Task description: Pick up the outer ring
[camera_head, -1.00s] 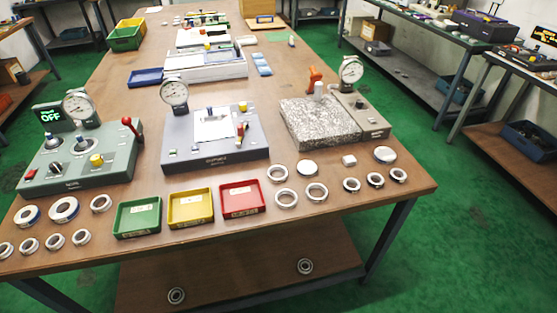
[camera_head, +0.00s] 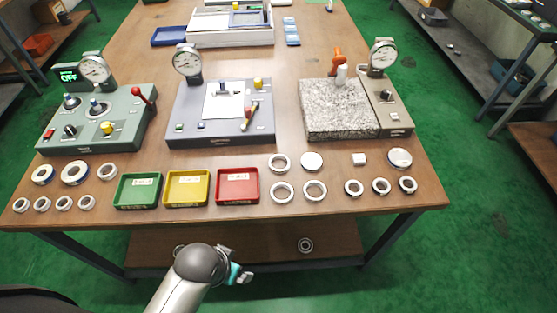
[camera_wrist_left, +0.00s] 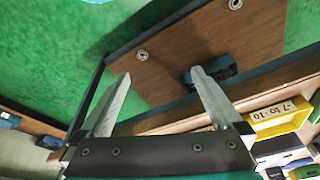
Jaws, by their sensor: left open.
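Several rings lie flat on the wooden table. Right of the red tray are wide, thin-walled rings: a back one (camera_head: 270,162), a front one (camera_head: 272,191) and one further right (camera_head: 305,191). I cannot tell which of these is the outer ring. Smaller, thicker rings (camera_head: 346,187) lie further right, and more rings (camera_head: 64,178) lie at the left. My left gripper (camera_head: 240,275) is in front of the table's front edge, apart from all rings. In the left wrist view its two fingers (camera_wrist_left: 161,76) are spread and empty. My right gripper is not in view.
Green (camera_head: 137,204), yellow (camera_head: 186,202) and red trays (camera_head: 238,200) stand along the table's front. Gauge stations and a granite plate (camera_head: 338,120) stand behind. A lower shelf (camera_head: 270,240) holds bearings (camera_head: 305,245); two show in the left wrist view (camera_wrist_left: 141,55).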

